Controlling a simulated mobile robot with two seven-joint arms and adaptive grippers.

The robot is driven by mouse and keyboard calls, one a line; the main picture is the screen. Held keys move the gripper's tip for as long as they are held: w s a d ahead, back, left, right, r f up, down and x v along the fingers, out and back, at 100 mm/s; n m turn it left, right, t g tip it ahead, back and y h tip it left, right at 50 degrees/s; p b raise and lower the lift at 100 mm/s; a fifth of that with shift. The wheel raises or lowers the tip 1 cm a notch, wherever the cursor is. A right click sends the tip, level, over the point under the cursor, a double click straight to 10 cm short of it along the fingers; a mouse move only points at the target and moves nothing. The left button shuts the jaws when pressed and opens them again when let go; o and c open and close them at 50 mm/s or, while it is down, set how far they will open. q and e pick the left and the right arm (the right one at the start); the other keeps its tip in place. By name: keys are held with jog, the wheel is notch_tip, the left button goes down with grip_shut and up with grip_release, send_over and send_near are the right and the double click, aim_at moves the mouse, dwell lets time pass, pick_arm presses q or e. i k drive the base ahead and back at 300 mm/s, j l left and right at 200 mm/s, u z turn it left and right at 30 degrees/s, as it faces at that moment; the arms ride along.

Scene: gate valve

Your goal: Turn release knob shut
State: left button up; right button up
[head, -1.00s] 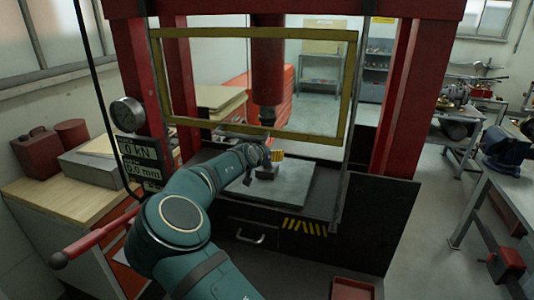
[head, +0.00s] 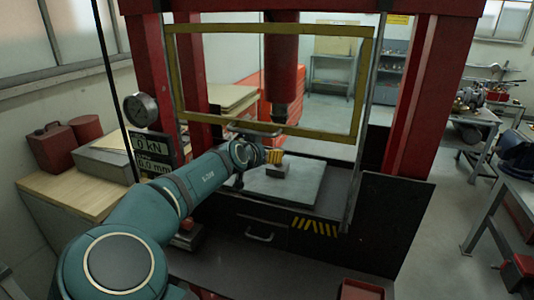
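My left arm comes in from the lower left and reaches toward the opening of the red press. Its gripper end (head: 266,156) is small and dark in the head view, above the press bed; its fingers do not show clearly. A yellow ribbed piece (head: 275,157) shows at its tip; I cannot tell whether it is part of the gripper. A small grey block (head: 278,171) sits on the bed plate (head: 303,190) just below it. I cannot make out the release knob. A small red and grey fitting (head: 186,236) shows low beside my forearm, partly hidden. My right gripper is not in view.
A yellow-framed guard (head: 368,85) hangs across the press front, with the red ram (head: 284,70) behind it. A dial gauge (head: 137,110) and a display (head: 152,153) reading 0 kN are at left. A red tray (head: 362,290) lies at front.

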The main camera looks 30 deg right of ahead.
aim_at(186, 225)
jog(key=k+j, duration=0.2)
jog(key=j, duration=0.2)
jog(key=k+j, duration=0.2)
jog(key=j, duration=0.2)
jog(key=k+j, duration=0.2)
jog(key=j, duration=0.2)
